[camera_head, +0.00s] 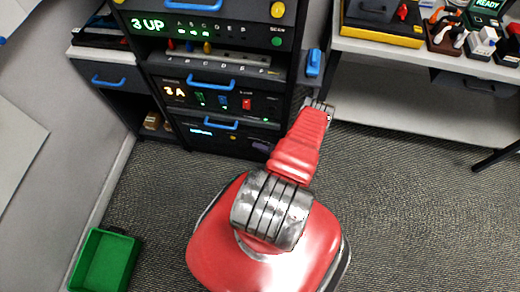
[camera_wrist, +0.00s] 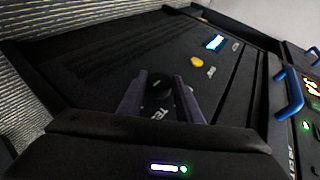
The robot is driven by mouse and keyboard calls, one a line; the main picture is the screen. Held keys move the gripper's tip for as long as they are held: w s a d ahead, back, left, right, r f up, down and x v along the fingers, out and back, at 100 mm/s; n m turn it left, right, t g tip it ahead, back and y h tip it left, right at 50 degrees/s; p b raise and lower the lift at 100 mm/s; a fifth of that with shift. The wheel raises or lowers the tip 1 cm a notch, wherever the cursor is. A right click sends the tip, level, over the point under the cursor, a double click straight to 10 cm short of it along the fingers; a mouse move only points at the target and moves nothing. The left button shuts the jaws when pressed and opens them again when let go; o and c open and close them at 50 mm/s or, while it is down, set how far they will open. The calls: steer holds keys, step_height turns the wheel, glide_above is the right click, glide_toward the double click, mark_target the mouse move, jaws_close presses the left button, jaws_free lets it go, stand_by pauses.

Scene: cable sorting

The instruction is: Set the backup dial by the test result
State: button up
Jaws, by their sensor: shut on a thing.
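In the wrist view my gripper (camera_wrist: 158,92) has its two dark purple-grey fingers on either side of a round black knob (camera_wrist: 158,84) and is shut on it. The knob sits on a dark panel (camera_wrist: 90,65). White lettering beside it is partly hidden by a finger and seems to begin "TE". A small lit blue-white display (camera_wrist: 215,43) and a yellow button (camera_wrist: 196,62) are on the same panel. In the head view the rack shows a green "3 UP" display (camera_head: 148,24) and an amber "3 A" display (camera_head: 174,91).
Blue handles (camera_head: 211,84) stick out from the rack fronts; one (camera_wrist: 288,90) is right of my gripper in the wrist view. A bench (camera_head: 430,58) with tools stands at the right. A green bin (camera_head: 104,262) is on the floor at left. The carpet between is clear.

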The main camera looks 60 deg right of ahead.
steer(key=shift+s+d+f, duration=0.1)
steer(key=shift+s+d, duration=0.05)
steer(key=shift+d, duration=0.25)
steer(key=o, duration=0.8)
steer(key=shift+o, duration=1.2)
steer(key=shift+a, duration=0.25)
steer(key=v, duration=1.3)
steer(key=shift+s, duration=0.3)
steer(key=shift+a, duration=0.1)
